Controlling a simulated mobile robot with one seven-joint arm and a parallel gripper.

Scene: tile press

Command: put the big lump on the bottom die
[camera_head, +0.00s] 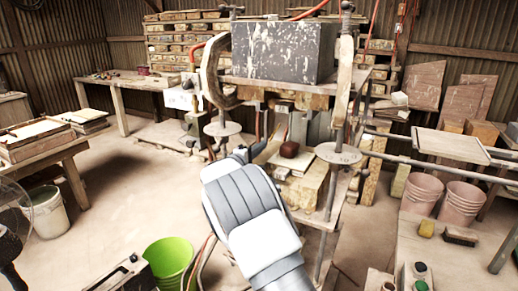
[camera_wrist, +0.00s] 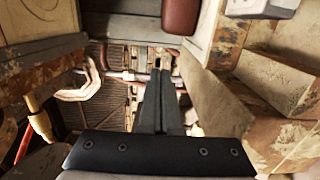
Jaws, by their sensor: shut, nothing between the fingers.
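A dark red-brown lump (camera_head: 289,149) rests on a pale flat block (camera_head: 292,163) inside the press, under the heavy dark upper block (camera_head: 283,52). I take the pale block for the bottom die, but its edges are partly hidden. The lump also shows at the top edge of the wrist view (camera_wrist: 181,15), cut off by the frame. My gripper (camera_wrist: 160,73) is shut and empty, its two black fingers together and apart from the lump. In the head view my gripper (camera_head: 250,153) is left of the lump, partly hidden by my arm.
Curved press arms (camera_head: 213,75) and a round metal disc (camera_head: 338,153) flank the pressing space, leaving narrow room. Wooden blocks (camera_head: 309,184) stand below on the right. A green bucket (camera_head: 168,260) is on the floor. Two pink buckets (camera_head: 461,203) stand at the right.

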